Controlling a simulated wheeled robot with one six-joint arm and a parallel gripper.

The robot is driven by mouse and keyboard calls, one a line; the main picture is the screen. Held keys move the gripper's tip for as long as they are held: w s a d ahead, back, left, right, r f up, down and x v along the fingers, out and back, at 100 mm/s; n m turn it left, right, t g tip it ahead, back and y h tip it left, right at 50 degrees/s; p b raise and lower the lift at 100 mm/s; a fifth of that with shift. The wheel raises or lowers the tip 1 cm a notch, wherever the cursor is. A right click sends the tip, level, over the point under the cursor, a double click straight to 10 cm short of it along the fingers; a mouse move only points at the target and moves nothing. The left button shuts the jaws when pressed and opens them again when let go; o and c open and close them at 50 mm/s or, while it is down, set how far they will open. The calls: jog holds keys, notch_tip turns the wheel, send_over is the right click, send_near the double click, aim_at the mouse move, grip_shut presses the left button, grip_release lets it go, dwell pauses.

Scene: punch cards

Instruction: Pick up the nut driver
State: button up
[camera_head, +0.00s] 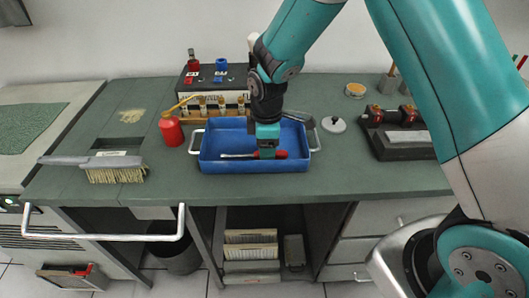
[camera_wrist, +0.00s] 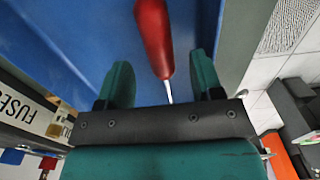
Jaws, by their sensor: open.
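The nut driver, with a red handle (camera_head: 281,154) and a thin metal shaft (camera_head: 236,156), lies in the blue tray (camera_head: 253,166). In the wrist view its red handle (camera_wrist: 153,38) and a short piece of shaft show between my two green fingers. My gripper (camera_head: 267,152) points down into the tray over the tool, near where shaft and handle join. In the wrist view my gripper (camera_wrist: 160,75) is open, with a gap on each side of the tool. I cannot tell how far the fingertips are above the tray floor.
Behind the tray is a rack with several small bottles (camera_head: 220,105). A white lid (camera_head: 334,124) and a dark block (camera_head: 400,145) are to the right.

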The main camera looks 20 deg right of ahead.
jog(key=shift+f, duration=1.45)
jog(key=c, duration=1)
jog(key=shift+o, duration=0.2)
jog(key=shift+r, duration=0.1)
notch_tip(320, 180, up, 29)
jog(key=p, duration=0.6)
jog(key=shift+p, duration=0.3)
